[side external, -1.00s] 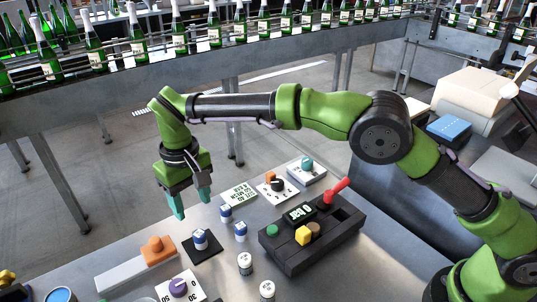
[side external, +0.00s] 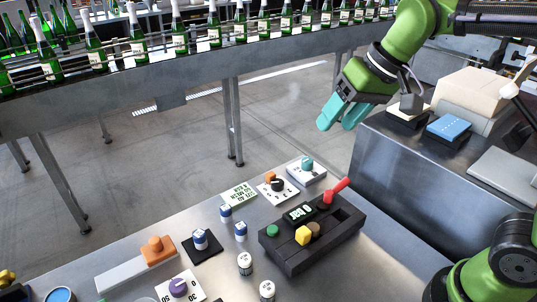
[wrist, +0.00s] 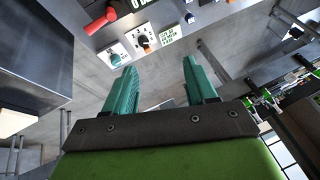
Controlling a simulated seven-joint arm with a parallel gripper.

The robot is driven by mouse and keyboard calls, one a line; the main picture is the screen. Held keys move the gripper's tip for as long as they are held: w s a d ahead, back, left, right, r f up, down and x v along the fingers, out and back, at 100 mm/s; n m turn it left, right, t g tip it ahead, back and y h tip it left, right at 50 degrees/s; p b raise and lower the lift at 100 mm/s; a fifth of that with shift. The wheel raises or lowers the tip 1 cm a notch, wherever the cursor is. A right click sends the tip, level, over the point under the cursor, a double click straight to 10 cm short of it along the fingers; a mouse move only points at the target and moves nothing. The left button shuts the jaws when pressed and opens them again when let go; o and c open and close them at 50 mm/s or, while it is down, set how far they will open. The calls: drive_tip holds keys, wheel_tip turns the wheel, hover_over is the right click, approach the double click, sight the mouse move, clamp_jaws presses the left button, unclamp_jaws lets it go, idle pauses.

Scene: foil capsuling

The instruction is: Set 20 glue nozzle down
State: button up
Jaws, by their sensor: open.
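My gripper (side external: 339,120) is open and empty in the side view, high beyond the back right part of the table. Its teal fingers also show apart in the wrist view (wrist: 160,78). On the table stands a dark control box (side external: 318,247) with a small display (side external: 299,214), a green button (side external: 273,231), a yellow block (side external: 303,236), a tan round knob (side external: 313,229) and a tilted red handle (side external: 336,191). Dial plates carry a black knob (side external: 278,185), a teal knob (side external: 307,164) and a purple knob (side external: 178,287). I cannot tell which is the glue nozzle.
Small blue-and-white containers (side external: 240,231) and white jars (side external: 245,263) stand on the metal table (side external: 215,272). An orange block (side external: 157,250) sits at left. A bottle conveyor (side external: 140,95) runs behind. A grey cabinet (side external: 400,180) stands at right.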

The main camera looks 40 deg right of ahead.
drive_tip(key=s+d+f+m+t, duration=0.2)
drive_tip(key=s+d+f, duration=0.3)
drive_tip(key=s, duration=0.4)
drive_tip(key=shift+h, duration=0.3)
drive_tip(key=shift+o, duration=0.2)
drive_tip(key=shift+s+r, duration=0.1)
idle(0.6)
